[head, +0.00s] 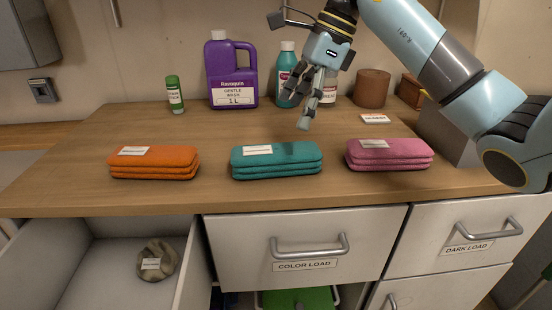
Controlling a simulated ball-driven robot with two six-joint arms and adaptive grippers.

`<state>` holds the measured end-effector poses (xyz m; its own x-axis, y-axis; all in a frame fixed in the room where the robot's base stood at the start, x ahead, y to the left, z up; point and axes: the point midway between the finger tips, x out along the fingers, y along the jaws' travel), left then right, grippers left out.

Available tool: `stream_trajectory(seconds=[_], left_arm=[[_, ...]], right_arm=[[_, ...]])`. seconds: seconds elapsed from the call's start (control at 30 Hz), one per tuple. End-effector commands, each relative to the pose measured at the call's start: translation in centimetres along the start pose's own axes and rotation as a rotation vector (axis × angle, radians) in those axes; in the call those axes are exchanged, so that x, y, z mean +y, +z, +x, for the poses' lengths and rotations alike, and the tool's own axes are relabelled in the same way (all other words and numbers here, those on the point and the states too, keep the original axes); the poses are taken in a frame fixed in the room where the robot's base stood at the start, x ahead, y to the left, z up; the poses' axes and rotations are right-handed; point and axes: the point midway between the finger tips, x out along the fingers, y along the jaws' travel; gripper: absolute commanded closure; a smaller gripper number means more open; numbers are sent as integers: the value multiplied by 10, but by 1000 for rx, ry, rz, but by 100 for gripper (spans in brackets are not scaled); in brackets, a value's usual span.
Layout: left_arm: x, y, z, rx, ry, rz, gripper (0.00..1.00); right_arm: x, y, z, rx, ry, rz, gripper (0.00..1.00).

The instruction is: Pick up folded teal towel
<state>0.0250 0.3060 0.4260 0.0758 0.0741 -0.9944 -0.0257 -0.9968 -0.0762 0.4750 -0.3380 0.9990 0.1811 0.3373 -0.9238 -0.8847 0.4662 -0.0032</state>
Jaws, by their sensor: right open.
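The folded teal towel (276,161) lies on the wooden counter, in the middle of a row of three folded towels, with a white label on its top. My right gripper (296,112) hangs above the counter, over and behind the teal towel's right part in the picture. It is open, points downward and is apart from the towel, with nothing between its fingers. My left gripper is not in view.
An orange towel (153,163) lies left and a pink towel (389,155) right on the counter (330,196). Behind stand a purple jug (231,75), a teal bottle (287,70), a green tube (175,95) and a brown canister (371,90). An open drawer (110,275) holds a crumpled cloth (157,260).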

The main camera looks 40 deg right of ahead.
Motion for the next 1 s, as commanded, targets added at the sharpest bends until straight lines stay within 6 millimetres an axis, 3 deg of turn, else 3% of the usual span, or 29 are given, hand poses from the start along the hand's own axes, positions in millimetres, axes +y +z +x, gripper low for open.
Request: stream_trajectory(seconds=[0.2, 0.43, 0.7, 1.0], left_arm=[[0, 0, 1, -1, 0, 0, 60], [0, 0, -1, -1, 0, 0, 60], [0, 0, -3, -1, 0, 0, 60], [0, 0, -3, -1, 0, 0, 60]], right_arm=[[1, 0, 38, 1, 7, 2, 8], [1, 0, 58, 0, 5, 2, 8], [-1, 0, 98, -1, 5, 1, 8], [-2, -1, 103, 1, 3, 0, 9]])
